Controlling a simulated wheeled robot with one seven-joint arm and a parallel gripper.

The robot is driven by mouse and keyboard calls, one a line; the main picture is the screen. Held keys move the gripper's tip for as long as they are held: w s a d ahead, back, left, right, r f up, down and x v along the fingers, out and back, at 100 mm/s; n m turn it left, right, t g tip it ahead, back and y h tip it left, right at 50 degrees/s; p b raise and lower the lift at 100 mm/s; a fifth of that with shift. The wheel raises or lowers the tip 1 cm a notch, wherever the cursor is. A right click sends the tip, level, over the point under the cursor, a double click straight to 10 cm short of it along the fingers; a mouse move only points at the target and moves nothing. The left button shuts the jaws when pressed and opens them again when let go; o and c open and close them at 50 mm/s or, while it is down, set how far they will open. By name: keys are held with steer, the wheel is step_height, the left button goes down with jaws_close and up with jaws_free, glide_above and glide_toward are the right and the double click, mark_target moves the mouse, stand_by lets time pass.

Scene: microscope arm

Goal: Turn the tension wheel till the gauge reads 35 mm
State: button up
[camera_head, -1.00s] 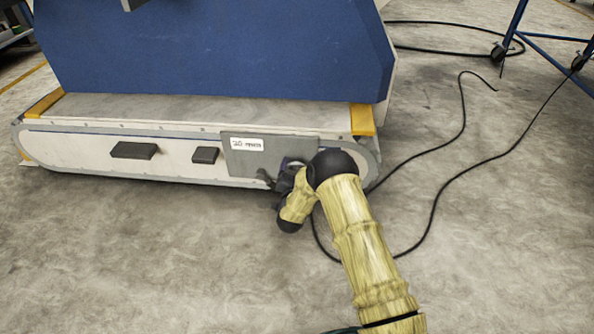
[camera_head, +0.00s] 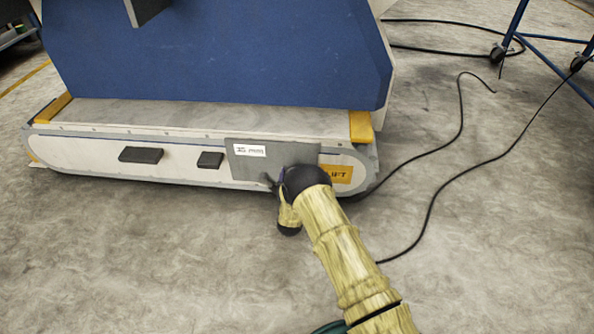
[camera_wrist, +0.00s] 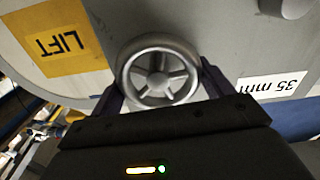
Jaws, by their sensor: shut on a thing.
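The tension wheel (camera_wrist: 158,76) is a grey spoked handwheel. In the wrist view it sits between the two fingers of my gripper (camera_wrist: 160,88), which are shut on its rim from both sides. The gauge label (camera_wrist: 272,87) is white and appears upside down in the wrist view, reading 35 mm. In the head view the same label (camera_head: 250,150) is on the grey plate (camera_head: 305,153), too small to read surely. There my arm hides the wheel, and my gripper (camera_head: 276,186) is mostly hidden against the plate.
A yellow LIFT sign (camera_head: 338,174) is right of the plate. Two dark blocks stick out on the left of the machine's side, one of them a wide block (camera_head: 141,155). Black cables (camera_head: 435,197) lie on the floor at the right. The floor in front is clear.

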steer(key=shift+a+n+p, duration=0.15)
steer(key=shift+n+p, duration=0.65)
steer(key=shift+n, duration=1.1)
steer(key=o, duration=0.9)
steer(key=shift+o, duration=0.2)
steer(key=s+p, duration=0.9)
steer(key=s, duration=0.8)
steer(key=shift+s+a, duration=0.15)
steer(key=shift+a, duration=0.15)
